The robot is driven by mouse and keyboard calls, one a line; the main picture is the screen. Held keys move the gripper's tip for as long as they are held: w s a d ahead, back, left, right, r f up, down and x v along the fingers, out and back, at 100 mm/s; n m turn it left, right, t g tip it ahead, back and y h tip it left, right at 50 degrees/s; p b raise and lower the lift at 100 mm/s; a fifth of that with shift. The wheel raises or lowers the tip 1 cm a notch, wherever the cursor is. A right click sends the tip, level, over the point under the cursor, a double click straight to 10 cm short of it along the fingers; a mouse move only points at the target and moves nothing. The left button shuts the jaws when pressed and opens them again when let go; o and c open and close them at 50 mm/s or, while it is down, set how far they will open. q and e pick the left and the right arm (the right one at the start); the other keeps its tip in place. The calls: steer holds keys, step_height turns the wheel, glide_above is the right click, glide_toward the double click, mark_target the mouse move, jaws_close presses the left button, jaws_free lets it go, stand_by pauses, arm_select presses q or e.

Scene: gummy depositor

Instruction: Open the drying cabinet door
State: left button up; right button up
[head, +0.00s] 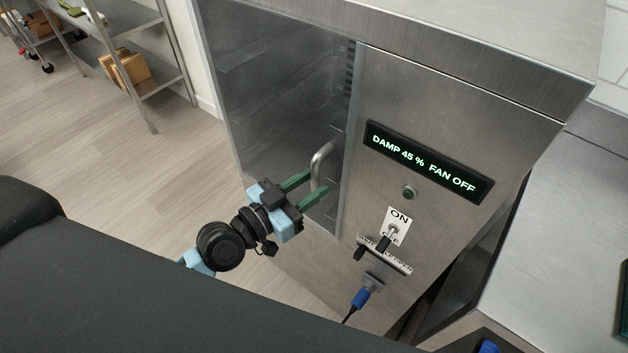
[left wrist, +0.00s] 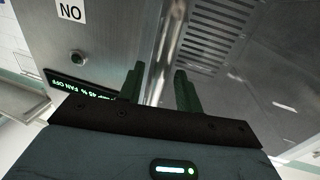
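The drying cabinet (head: 440,120) is a brushed steel box with a see-through door (head: 270,110) on its left part. The door looks shut. A curved metal bar handle (head: 321,160) stands out near the door's right edge. My left gripper (head: 319,181) is at the handle's lower end, its two green fingers apart, with the bar appearing between the fingertips. I cannot tell whether they touch it. In the left wrist view the fingers (left wrist: 159,72) are also apart, facing the steel front. My right gripper is not in view.
A display (head: 428,162) reads "DAMP 45 % FAN OFF". Below it are a round button (head: 409,192), an ON switch label (head: 398,217) and a blue plug (head: 361,298) with a cable. A shelf rack (head: 150,80) stands at the upper left. The floor left of the door is clear.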

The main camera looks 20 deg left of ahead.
arm_select(q)
steer(key=shift+x, duration=0.85)
steer(key=shift+c, duration=0.4)
jaws_close()
